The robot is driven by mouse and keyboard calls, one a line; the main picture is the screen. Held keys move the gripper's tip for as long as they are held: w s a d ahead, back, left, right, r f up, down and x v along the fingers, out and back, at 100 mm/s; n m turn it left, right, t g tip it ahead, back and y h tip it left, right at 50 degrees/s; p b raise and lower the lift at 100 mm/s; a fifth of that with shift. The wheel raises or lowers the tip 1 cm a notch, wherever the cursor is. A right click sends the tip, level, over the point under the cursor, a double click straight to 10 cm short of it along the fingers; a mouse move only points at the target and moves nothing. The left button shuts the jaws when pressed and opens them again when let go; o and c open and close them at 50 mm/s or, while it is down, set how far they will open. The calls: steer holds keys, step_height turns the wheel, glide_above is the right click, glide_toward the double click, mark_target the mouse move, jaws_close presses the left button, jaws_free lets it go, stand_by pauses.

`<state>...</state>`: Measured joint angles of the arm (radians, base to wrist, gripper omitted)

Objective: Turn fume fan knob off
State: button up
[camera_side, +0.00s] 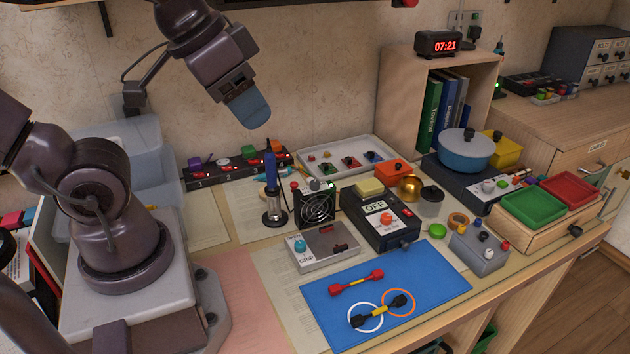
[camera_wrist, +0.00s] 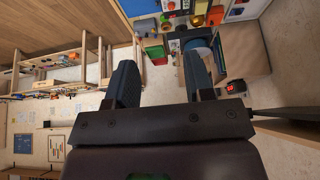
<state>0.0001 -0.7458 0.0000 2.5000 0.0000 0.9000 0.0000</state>
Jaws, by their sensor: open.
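The fume fan (camera_side: 317,208) is a small black square box with a round grille, standing on the table between the soldering iron stand and the display unit. A small green light shows on its top right, and a small red part stands near its top left. I cannot tell which part is its knob or how it is set. My gripper (camera_side: 247,108) is high above the back of the table, up and left of the fan and well apart from it. In the wrist view my gripper (camera_wrist: 160,84) is open and empty. I cannot make out the fan there.
A soldering iron stand (camera_side: 273,212) is left of the fan. A black unit (camera_side: 384,222) showing OFF is at its right. A grey box with a teal knob (camera_side: 300,246) is in front. A power strip (camera_side: 230,170) and a white tray (camera_side: 375,150) lie behind. The blue mat (camera_side: 420,275) is in front.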

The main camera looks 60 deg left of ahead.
steer(key=w+a+f+g, duration=0.3)
steer(key=w+f, duration=0.1)
steer(key=w, duration=0.1)
steer(key=m+g, duration=0.3)
steer(key=m, duration=0.6)
glide_toward(315, 182)
step_height(315, 182, down, 9)
steer(key=shift+s, duration=0.15)
